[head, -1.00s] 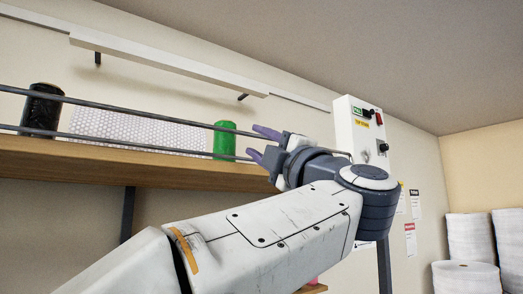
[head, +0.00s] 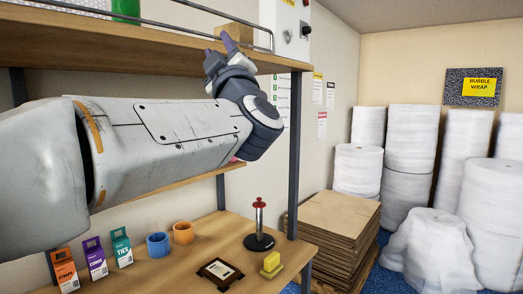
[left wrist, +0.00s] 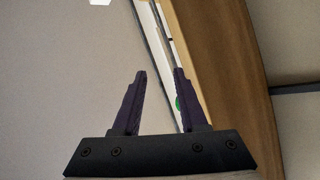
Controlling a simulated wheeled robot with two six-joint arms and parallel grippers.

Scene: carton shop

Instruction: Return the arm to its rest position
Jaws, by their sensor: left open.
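My left gripper (head: 222,45) is at the upper middle of the head view, raised by the front edge of the upper wooden shelf (head: 170,50). Its arm comes in from the left across the picture. In the left wrist view the two dark purple fingers (left wrist: 158,100) stand apart with nothing between them. The wooden shelf edge (left wrist: 240,90) runs down the right of that view, with a small green patch (left wrist: 179,103) seen by the right finger. My right gripper is not in view.
A cardboard stack (head: 335,240) and bubble wrap rolls (head: 410,150) stand to the right.

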